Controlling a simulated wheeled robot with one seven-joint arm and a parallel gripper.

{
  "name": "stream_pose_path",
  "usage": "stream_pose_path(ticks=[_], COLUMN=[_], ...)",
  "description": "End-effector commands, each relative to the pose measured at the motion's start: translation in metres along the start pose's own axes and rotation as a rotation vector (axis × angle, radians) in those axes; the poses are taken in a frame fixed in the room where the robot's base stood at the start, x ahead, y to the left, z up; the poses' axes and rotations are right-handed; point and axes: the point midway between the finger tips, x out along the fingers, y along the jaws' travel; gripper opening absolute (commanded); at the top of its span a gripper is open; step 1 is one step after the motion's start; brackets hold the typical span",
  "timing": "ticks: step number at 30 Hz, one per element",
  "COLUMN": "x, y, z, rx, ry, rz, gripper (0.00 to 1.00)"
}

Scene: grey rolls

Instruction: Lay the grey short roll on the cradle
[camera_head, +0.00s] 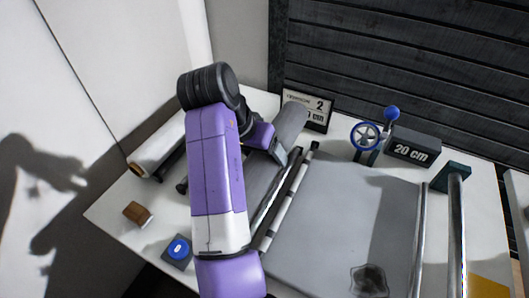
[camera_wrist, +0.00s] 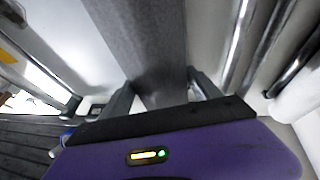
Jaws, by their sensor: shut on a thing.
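The grey roll (camera_head: 293,121) slants under my arm in the head view, its far end showing beyond my gripper (camera_head: 277,150). In the wrist view the grey roll (camera_wrist: 145,38) runs from the top down between the two fingers of my gripper (camera_wrist: 161,84), which are shut on it. My purple arm hides part of the roll in the head view. A teal bracket with metal rods (camera_head: 456,215) stands at the right; I cannot tell whether this is the cradle. I cannot tell whether the roll touches the surface below.
A grey sheet (camera_head: 335,225) covers the table's middle, with a silver bar (camera_head: 275,192) along its left side. A white roll (camera_head: 157,150), brown block (camera_head: 138,213) and blue button (camera_head: 178,250) are at left. A sign (camera_head: 308,110), blue handwheel (camera_head: 366,135) and black "20 cm" block (camera_head: 412,147) stand behind.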

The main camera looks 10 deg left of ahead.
Motion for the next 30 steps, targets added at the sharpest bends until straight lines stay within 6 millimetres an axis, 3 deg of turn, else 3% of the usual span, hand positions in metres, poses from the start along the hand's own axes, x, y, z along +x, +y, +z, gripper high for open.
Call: stream_pose_path(ticks=[3,18,30], x=[0.016,0.056,0.061], y=[-0.004,-0.012,-0.014], z=[0.006,0.022,0.025], rx=[0.001,0.000,0.002], ry=[0.002,0.001,0.002], rz=[-0.002,0.000,-0.002], gripper=[0.06,0.06,0.06])
